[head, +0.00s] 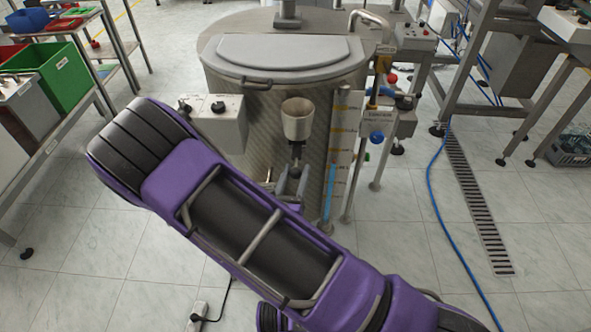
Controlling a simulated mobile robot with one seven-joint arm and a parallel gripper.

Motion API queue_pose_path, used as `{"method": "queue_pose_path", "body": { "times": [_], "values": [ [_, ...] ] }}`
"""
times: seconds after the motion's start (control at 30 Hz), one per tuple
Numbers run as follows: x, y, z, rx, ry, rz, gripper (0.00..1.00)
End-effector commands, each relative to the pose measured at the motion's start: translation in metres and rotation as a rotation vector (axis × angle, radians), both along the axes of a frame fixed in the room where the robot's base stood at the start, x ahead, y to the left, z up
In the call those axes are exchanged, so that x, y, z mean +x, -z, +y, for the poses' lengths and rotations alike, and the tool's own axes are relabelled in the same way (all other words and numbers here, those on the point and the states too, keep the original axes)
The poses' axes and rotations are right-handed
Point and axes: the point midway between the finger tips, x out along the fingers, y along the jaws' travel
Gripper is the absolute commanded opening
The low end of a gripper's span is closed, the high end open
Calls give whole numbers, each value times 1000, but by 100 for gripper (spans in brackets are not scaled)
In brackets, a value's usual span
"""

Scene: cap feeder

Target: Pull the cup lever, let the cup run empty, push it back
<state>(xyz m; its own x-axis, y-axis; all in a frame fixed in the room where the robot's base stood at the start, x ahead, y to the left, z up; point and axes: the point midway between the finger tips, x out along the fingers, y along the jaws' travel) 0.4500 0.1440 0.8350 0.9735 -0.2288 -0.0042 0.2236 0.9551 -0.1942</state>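A pale, funnel-shaped cup (297,120) stands upright at the front of a large round metal tank (262,110). I look at it from above, and its contents cannot be made out. A dark, narrow part (296,153) sits just below the cup; I cannot tell if it is the lever. Grey prongs (282,180) show under it, close to the upper edge of my purple arm. They may be my gripper's fingers or fittings of the tank. My arm hides what lies below, so the gripper's opening and any contact with the lever cannot be told.
A grey control box (218,122) with knobs stands left of the cup. A gauge strip with a blue column (330,190) stands to its right. A blue hose (435,200) and a floor drain (477,205) lie right. A green bin (55,78) sits on the left bench.

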Motion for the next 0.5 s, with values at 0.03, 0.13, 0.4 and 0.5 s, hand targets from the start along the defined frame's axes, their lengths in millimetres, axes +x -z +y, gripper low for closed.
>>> {"method": "queue_pose_path", "body": {
  "times": [0.03, 0.13, 0.4, 0.5],
  "values": [
    [0, 0, 0, 0, 0, -1, 58],
    [1, -1, 0, 1, 0, -2, 68],
    [0, -1, 1, 1, -1, -3, 68],
    [-7, -1, 3, 2, -2, -2, 68]
  ]
}}
